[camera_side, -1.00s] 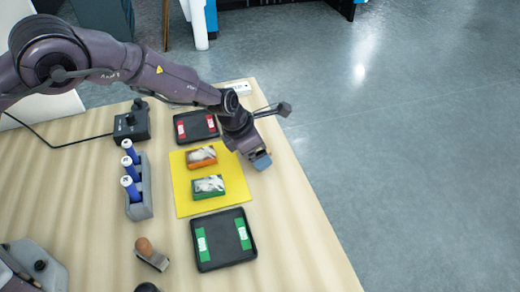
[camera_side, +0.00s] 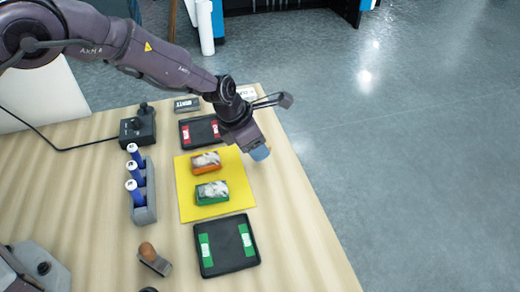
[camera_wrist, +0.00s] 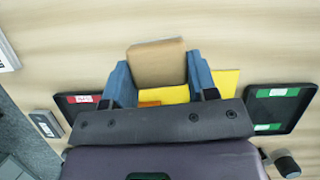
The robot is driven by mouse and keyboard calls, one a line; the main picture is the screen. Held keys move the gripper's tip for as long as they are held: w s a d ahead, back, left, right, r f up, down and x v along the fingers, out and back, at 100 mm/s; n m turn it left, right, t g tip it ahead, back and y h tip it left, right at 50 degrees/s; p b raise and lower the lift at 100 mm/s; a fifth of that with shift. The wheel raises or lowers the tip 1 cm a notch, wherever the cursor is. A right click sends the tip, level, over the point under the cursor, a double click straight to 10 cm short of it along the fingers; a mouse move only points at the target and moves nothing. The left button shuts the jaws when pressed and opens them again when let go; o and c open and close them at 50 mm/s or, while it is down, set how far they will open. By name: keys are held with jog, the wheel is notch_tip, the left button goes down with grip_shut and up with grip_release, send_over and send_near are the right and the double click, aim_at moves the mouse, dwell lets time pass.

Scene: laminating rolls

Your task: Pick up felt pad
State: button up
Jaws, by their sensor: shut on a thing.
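My gripper (camera_wrist: 160,82) has two blue fingers, one on each side of a tan, square-faced pad (camera_wrist: 157,63), which I take for the felt pad. In the side view my gripper (camera_side: 260,153) points down beside the right edge of the yellow sheet (camera_side: 188,205), near the table's right edge. The pad cannot be made out clearly there. Whether it touches the table cannot be told.
An orange block (camera_side: 206,168) and a green block (camera_side: 212,195) with whitish tops sit on the yellow sheet. A red-marked tray (camera_side: 199,141) lies behind, a green-marked tray (camera_side: 228,264) in front. A rack (camera_side: 144,208) of blue-and-white cylinders stands left. Front-right table is clear.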

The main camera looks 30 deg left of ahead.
jog(key=s+a+r, duration=0.4)
jog(key=s+r, duration=0.4)
jog(key=s, duration=0.3)
jog(key=shift+s+a+r, duration=0.15)
jog(key=shift+s+a, duration=0.1)
jog(key=shift+a, duration=0.15)
